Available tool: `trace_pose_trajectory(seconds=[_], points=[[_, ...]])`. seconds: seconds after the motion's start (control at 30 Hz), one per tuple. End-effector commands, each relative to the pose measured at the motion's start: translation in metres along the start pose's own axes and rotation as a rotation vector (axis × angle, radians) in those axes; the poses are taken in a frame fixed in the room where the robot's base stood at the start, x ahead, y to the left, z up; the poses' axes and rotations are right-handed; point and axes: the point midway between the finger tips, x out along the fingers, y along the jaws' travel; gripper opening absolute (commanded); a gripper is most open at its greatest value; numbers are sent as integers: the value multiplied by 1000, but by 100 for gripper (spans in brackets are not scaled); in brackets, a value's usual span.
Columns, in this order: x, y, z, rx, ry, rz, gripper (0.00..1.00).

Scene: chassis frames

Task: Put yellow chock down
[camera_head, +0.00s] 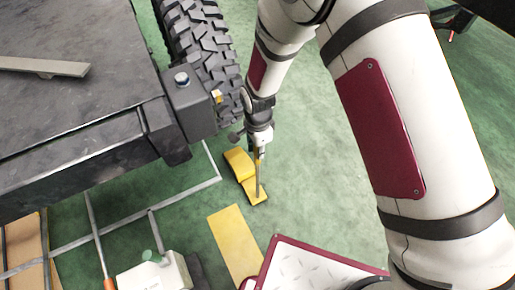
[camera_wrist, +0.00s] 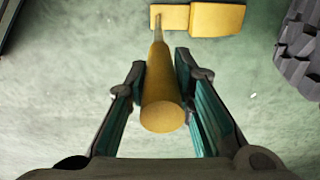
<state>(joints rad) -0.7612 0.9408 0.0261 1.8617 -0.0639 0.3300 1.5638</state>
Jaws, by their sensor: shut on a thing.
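The yellow chock (camera_head: 239,163) has a flat yellow block with a thin rod and a round yellow handle. In the head view it is low over or on the green floor, just below the tyre; I cannot tell if it touches the floor. My gripper (camera_head: 259,143) is above it and pointing down. In the wrist view my gripper (camera_wrist: 160,80) is shut on the handle of the chock, its fingers on both sides of it. The rod runs away to the yellow block (camera_wrist: 215,19) at the top. Part of the handle is hidden in the head view.
A black treaded tyre (camera_head: 200,50) and a dark chassis (camera_head: 70,110) are at the left. A yellow floor patch (camera_head: 235,245) lies below the chock. A red-edged plate (camera_head: 310,268) is at the bottom. A grey frame (camera_head: 180,195) lies left. Green floor is free to the right.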

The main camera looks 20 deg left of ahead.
Motion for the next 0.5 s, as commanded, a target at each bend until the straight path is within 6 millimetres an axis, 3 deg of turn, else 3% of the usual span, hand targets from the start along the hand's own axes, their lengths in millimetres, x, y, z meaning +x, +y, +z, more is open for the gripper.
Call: trace_pose_trajectory(seconds=[0.03, 0.07, 0.13, 0.5], points=[[0, -1, 0, 0, 0, -4, 0], [1, 0, 0, 0, 0, 0, 27], [1, 0, 0, 0, 0, -1, 42], [-1, -1, 0, 0, 0, -2, 42]])
